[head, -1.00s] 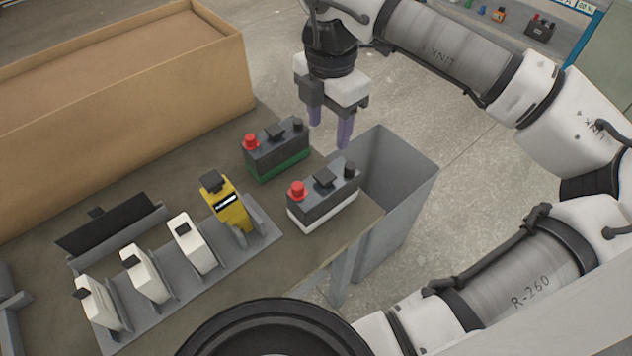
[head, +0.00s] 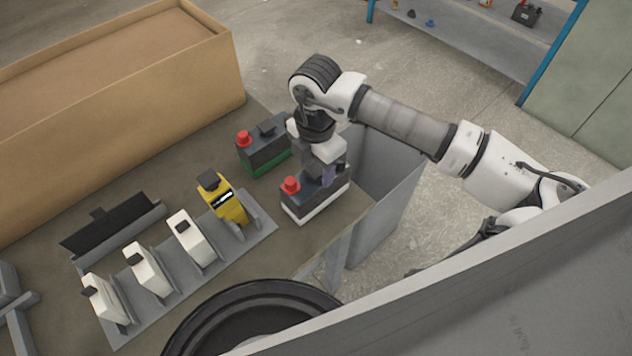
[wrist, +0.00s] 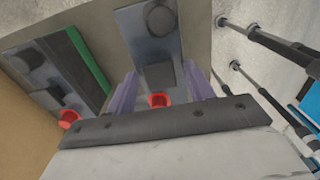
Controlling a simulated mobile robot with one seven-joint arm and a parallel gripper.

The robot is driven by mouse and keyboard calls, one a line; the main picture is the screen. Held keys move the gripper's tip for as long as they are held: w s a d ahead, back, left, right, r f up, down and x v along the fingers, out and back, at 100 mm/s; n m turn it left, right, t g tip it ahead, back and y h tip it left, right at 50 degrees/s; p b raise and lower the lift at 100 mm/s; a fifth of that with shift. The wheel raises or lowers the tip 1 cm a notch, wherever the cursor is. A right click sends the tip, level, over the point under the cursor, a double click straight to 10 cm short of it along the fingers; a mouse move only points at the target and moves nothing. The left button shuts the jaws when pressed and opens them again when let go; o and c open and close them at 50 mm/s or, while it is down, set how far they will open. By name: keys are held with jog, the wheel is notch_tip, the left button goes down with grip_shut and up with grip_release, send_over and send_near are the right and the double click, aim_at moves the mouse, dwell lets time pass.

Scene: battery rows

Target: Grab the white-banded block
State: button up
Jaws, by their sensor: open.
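The white-banded block (head: 309,205) is a dark battery block with a white band at its base and a red terminal. It stands upright on the bench near its right end. In the wrist view its top (wrist: 150,48) shows, with the black middle piece and red terminal between the fingers. My gripper (head: 327,176) is open above this block, pointing down, and partly hides its far end. In the wrist view the purple fingers (wrist: 158,92) lie on either side of the block. I cannot tell how far down its sides they reach.
A green-banded block (head: 262,150) stands close behind, to the left in the wrist view (wrist: 62,68). A grey bin (head: 385,190) is at the bench's right end. A rack (head: 185,268) holds white pieces and a yellow one. A large cardboard box (head: 120,120) stands at the back.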

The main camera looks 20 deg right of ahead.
jog(key=shift+f, duration=0.15)
jog(key=shift+c, duration=0.3)
grip_shut()
dwell(1.1)
